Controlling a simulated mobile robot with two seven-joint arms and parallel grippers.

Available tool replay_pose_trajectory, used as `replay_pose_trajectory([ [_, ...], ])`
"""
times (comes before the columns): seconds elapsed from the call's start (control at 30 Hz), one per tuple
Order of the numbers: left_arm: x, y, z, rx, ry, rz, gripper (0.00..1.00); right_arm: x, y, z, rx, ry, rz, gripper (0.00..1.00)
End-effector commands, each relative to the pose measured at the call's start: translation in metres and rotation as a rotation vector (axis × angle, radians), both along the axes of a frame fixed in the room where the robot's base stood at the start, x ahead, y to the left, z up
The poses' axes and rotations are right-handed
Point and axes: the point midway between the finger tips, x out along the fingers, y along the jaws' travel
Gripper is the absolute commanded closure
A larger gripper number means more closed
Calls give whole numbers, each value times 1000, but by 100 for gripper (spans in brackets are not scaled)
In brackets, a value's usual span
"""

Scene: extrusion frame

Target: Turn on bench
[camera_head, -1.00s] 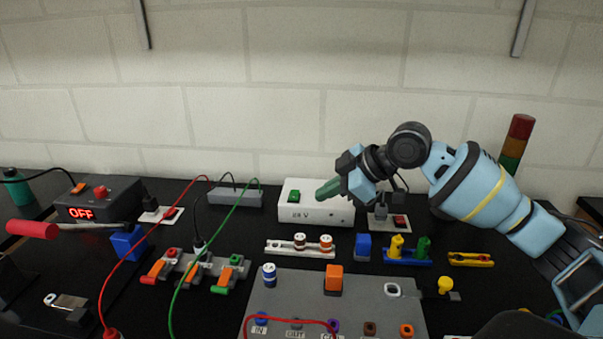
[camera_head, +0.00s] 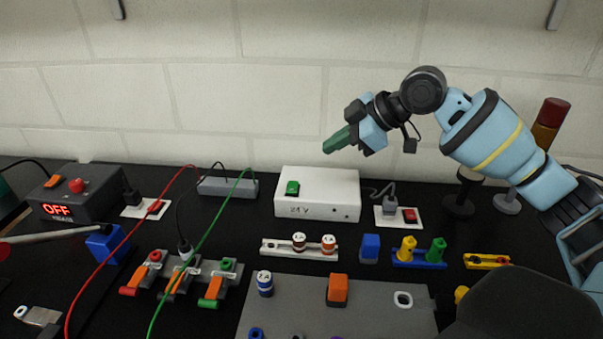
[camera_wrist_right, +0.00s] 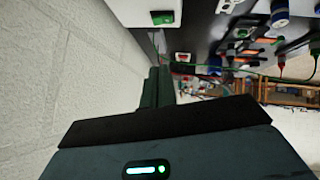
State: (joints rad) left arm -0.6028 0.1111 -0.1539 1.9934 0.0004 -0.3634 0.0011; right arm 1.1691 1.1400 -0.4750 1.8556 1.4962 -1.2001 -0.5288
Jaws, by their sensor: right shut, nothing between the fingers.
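The bench's dark control box (camera_head: 100,196) stands at the back left in the head view. Its red display reads OFF (camera_head: 57,210). It carries an orange switch (camera_head: 53,181) and a red knob (camera_head: 77,186). A white 24 V box (camera_head: 340,207) with a green switch (camera_head: 292,188) stands at the back middle, and part of it shows in the right wrist view (camera_wrist_right: 145,10). White outlet plates with red switches lie beside both boxes, left (camera_head: 155,206) and right (camera_head: 409,215). My right gripper (camera_head: 327,148) is shut and empty, raised above the 24 V box. My left gripper is not seen.
Red and green leads (camera_head: 213,239) arch over a clamp row (camera_head: 190,272). A grey panel (camera_head: 300,312), a terminal rail and small coloured parts fill the front. A tool rod (camera_head: 55,235) crosses the left. The brick wall is close behind; the air above the bench is clear.

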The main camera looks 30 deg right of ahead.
Motion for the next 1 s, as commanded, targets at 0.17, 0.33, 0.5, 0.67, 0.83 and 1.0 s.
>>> replay_pose_trajectory([
  [0.17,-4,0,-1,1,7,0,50,4,3,-5,1,1,0,100],
  [0.33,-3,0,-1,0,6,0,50,18,15,-21,2,2,2,100],
  [0.5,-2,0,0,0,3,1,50,37,29,-43,3,1,2,100],
  [0.67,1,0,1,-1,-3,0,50,54,42,-63,2,1,1,100],
  [0.83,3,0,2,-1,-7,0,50,62,41,-87,-1,3,-2,100],
  [1.0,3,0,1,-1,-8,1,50,66,39,-102,1,0,-1,100],
])
